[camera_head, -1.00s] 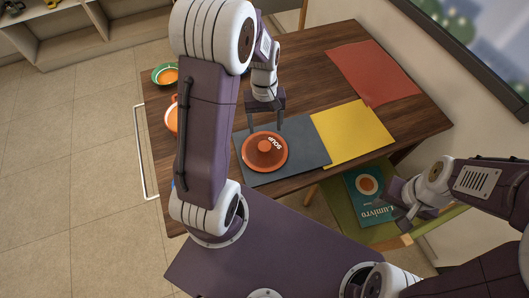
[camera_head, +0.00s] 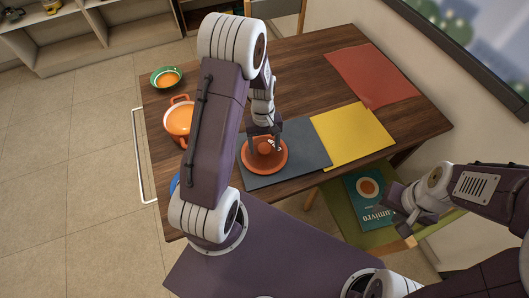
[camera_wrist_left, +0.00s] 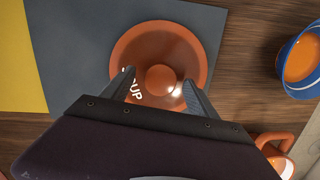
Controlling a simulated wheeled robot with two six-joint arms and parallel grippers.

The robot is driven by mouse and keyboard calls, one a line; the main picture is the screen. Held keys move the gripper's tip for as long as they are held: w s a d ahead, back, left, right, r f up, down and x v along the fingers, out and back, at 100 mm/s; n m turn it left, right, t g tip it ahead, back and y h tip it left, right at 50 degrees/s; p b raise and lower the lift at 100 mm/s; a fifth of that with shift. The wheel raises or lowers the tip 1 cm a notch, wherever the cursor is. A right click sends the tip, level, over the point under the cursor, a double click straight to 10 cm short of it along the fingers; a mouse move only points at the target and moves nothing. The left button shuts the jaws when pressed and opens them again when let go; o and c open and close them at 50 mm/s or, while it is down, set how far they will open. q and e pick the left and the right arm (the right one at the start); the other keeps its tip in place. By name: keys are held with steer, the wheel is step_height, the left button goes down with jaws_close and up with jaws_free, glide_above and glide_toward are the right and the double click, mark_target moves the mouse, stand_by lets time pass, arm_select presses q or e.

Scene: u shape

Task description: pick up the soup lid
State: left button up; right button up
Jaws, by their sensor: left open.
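The soup lid (camera_head: 256,166) is a round orange-red lid with a central knob and white lettering. It lies on the dark grey mat (camera_head: 295,165) on the wooden table. My left gripper (camera_head: 265,148) is over the lid, open, with its fingers pointing down. In the left wrist view, the lid (camera_wrist_left: 160,95) lies below my left gripper (camera_wrist_left: 157,85), whose two fingers stand on either side of the knob without visibly touching it. My right gripper (camera_head: 408,215) is at the right, away from the lid, above a green chair; its jaws are too small to read.
An orange pot (camera_head: 178,118) and a green bowl with orange contents (camera_head: 166,77) stand at the table's left. A blue bowl (camera_wrist_left: 301,62) also holds something orange. A yellow mat (camera_head: 353,136) and a red mat (camera_head: 371,73) lie flat to the right. A book (camera_head: 370,193) lies on the chair.

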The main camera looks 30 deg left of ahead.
mark_target(261, 147)
arm_select(q)
steer(key=shift+s+r, duration=0.1)
jaws_close()
steer(key=shift+r, duration=0.1)
steer(key=shift+r, duration=0.35)
steer(key=r, duration=0.2)
steer(key=a+r, duration=0.1)
steer(key=r, duration=0.1)
steer(key=shift+s, duration=0.15)
steer(key=s+a+r+p, duration=0.1)
steer(key=s+a+r, duration=0.4)
steer(key=a, duration=0.4)
steer(key=shift+a+r, duration=0.15)
steer(key=shift+r, duration=0.4)
